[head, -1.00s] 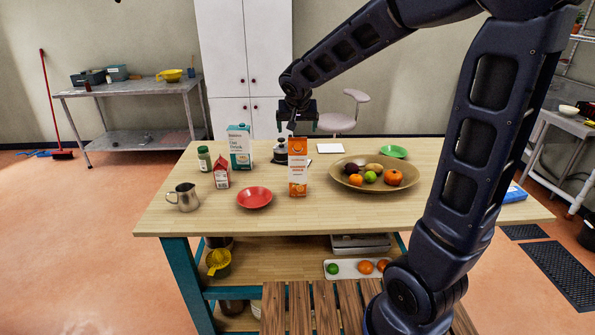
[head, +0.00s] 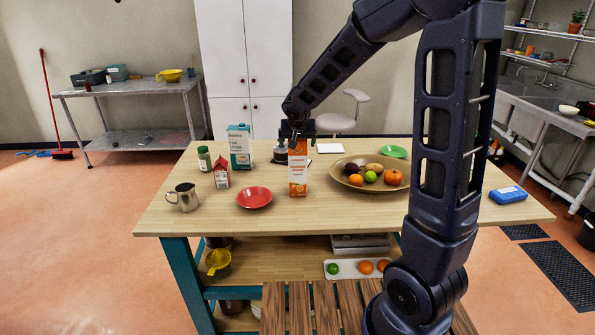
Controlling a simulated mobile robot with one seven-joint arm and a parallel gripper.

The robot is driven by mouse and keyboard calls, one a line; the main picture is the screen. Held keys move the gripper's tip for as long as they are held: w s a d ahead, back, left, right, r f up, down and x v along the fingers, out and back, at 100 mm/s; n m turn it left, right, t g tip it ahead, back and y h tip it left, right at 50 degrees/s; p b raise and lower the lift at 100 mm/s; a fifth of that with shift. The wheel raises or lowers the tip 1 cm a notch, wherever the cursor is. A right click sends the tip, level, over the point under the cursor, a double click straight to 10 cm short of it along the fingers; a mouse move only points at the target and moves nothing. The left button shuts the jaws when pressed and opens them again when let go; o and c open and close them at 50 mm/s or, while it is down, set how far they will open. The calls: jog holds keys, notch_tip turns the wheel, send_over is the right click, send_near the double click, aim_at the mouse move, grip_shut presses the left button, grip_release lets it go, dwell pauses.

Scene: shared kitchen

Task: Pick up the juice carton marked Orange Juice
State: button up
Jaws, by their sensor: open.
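The orange and white juice carton (head: 298,178) stands upright near the middle of the wooden table (head: 330,212) in the head view. Its label is too small to read surely. My gripper (head: 297,146) is at the carton's top, with its open fingers pointing down. The carton's top edge is partly hidden by the fingers, and I cannot tell if they touch it.
A red plate (head: 254,197) lies left of the carton. A fruit bowl (head: 345,181) stands at its right.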

jog(key=shift+w+f, duration=0.2)
jog(key=shift+f, duration=0.1)
jog(key=c, duration=1.9)
grip_shut()
jog(key=shift+r, duration=0.15)
